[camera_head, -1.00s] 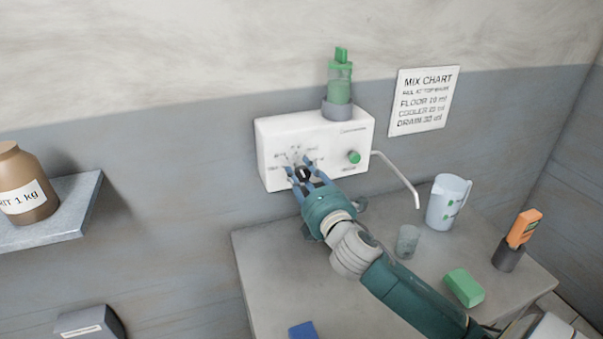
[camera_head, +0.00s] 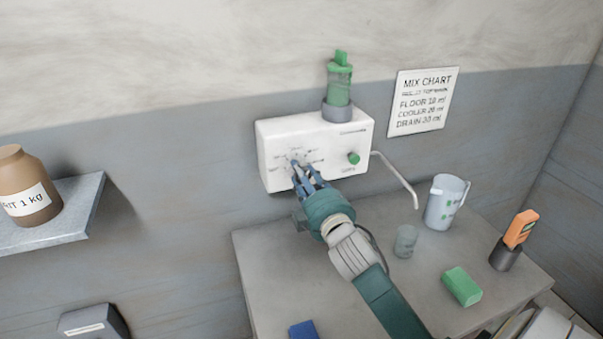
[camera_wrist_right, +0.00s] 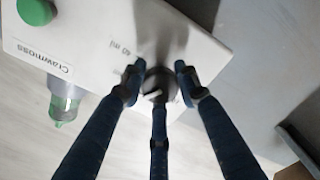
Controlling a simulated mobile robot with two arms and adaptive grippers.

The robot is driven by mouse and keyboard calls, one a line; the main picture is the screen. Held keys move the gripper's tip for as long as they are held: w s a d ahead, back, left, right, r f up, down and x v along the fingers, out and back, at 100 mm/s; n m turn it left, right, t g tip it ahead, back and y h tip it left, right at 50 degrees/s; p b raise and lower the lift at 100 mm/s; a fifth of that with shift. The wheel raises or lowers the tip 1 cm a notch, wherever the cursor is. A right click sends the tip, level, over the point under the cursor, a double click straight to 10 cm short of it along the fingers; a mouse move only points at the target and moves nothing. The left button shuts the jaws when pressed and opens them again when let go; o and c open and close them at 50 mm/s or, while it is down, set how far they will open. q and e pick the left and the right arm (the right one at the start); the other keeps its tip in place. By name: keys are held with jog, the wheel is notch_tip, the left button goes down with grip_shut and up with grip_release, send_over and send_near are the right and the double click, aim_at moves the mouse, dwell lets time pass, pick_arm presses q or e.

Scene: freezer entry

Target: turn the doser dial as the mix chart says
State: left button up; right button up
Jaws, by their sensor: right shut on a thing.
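The white doser box (camera_head: 280,135) is mounted on the wall, with marks around its dial and a green knob (camera_head: 354,157) at its right. The dark dial (camera_wrist_right: 158,84) shows between my fingers in the right wrist view; in the head view my fingers mostly hide it. My right gripper (camera_head: 302,168) is shut on the dial. It also shows in the right wrist view (camera_wrist_right: 160,88), its fingers around the dial. The mix chart (camera_head: 423,100) hangs right of the doser and lists floor, cooler and drain amounts in ml. My left gripper is not in view.
A green bottle (camera_head: 340,82) stands on the doser. A bent spout (camera_head: 400,180) reaches out over the table (camera_head: 265,260). A jug (camera_head: 446,202), small cup (camera_head: 405,241), green block (camera_head: 462,287) and orange device (camera_head: 521,228) are on the table's right. A shelf (camera_head: 60,228) is at left.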

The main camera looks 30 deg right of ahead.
jog(key=shift+d+f+m, duration=0.15)
jog(key=shift+f+m, duration=0.05)
jog(key=shift+m, duration=1.1)
jog(key=shift+f+p, duration=0.2)
jog(key=shift+p, duration=0.1)
jog(key=o, duration=1.2)
jog(key=shift+s, duration=0.1)
jog(key=shift+d+r, duration=0.1)
jog(key=shift+r, duration=0.05)
jog(key=v, duration=1.2)
jog(key=shift+s+d, duration=0.1)
